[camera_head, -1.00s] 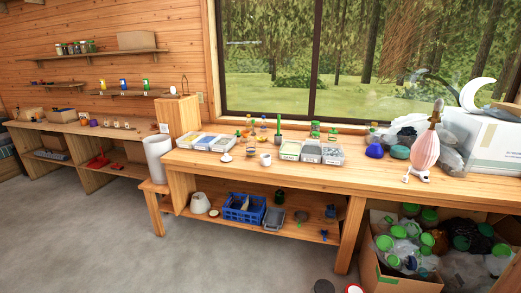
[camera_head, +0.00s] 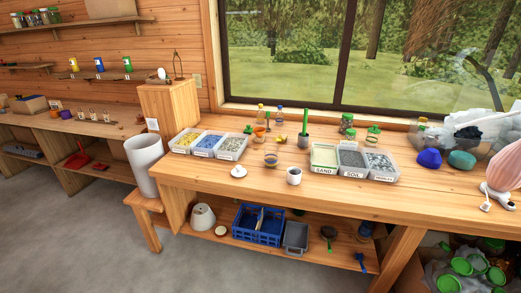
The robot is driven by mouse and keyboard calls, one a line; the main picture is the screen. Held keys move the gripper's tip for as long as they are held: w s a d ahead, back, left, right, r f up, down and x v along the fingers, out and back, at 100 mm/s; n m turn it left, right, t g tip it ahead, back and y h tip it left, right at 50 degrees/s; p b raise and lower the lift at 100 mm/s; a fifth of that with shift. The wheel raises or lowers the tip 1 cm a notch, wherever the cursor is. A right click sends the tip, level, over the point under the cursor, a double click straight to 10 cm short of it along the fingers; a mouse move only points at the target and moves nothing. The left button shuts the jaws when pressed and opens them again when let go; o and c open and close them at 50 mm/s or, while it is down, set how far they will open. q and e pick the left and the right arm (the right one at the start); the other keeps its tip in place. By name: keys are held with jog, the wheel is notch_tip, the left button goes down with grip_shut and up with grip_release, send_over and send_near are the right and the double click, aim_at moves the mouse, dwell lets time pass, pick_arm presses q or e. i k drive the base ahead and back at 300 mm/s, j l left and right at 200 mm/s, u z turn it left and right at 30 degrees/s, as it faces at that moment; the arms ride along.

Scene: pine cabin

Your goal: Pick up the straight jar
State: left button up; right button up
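Several jars and small vessels stand on the wooden workbench (camera_head: 235,189); I cannot tell for sure which is the straight jar. A jar with a green lid (camera_head: 347,121) stands upright near the window, behind the labelled bins. A clear vessel with a green top (camera_head: 373,137) stands to its right. Neither of my grippers is in view.
Open bins of grains (camera_head: 207,155) stand at the bench's left, and a labelled bin group (camera_head: 325,170) right of centre. A white bucket (camera_head: 144,165) stands at the left. The floor in front is clear.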

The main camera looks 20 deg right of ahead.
aim_at(271, 157)
jog(key=i+j+z, duration=1.15)
jog(key=j, duration=0.3)
jog(key=i+j+z, duration=0.1)
jog(key=j+z, duration=0.2)
jog(key=j, duration=0.15)
